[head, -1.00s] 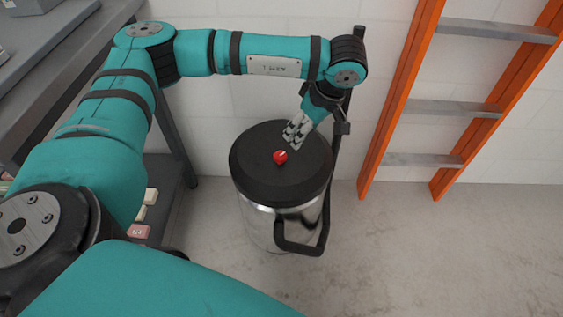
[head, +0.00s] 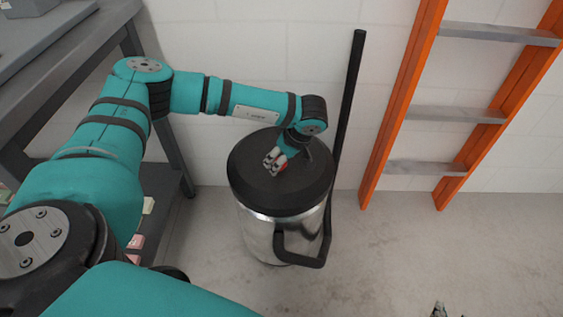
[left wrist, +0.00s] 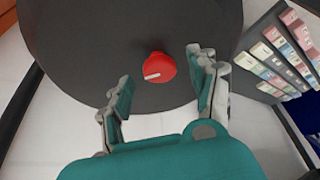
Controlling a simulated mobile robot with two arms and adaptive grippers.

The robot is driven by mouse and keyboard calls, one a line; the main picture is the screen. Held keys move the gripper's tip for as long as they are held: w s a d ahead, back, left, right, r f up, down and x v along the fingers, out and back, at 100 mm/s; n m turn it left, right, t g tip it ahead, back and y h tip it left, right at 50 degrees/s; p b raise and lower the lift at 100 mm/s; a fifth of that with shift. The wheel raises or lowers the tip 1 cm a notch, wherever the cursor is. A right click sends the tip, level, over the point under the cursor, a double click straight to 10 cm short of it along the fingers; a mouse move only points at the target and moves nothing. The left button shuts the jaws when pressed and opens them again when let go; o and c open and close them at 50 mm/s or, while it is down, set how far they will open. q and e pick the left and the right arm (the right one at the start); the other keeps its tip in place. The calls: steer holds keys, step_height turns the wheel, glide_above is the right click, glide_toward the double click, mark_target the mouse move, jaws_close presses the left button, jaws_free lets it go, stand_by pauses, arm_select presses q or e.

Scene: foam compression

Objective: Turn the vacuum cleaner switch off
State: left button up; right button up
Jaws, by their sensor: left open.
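The vacuum cleaner is a steel drum (head: 262,236) with a round black lid (head: 254,190). Its switch is a red knob (head: 283,167) on the lid, mostly hidden by my left gripper (head: 274,160) in the head view. In the left wrist view the knob (left wrist: 160,67) shows fully, with a white mark toward its lower left. My left gripper (left wrist: 162,76) is open, its fingers apart on either side of the knob in the picture.
An orange ladder (head: 400,105) leans on the wall. A grey shelf (head: 75,70) stands left. The floor at right is clear.

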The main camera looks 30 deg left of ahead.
arm_select(q)
steer(key=shift+a+f, duration=0.25)
steer(key=shift+f, duration=0.35)
arm_select(e)
steer(key=shift+w+a+r+t, duration=0.25)
steer(key=shift+w+r+t, duration=0.15)
steer(key=shift+w+r, duration=0.15)
arm_select(q)
steer(key=shift+c, duration=0.4)
steer(key=c, duration=1.1)
steer(key=shift+o, duration=0.2)
arm_select(e)
steer(key=shift+f, duration=0.1)
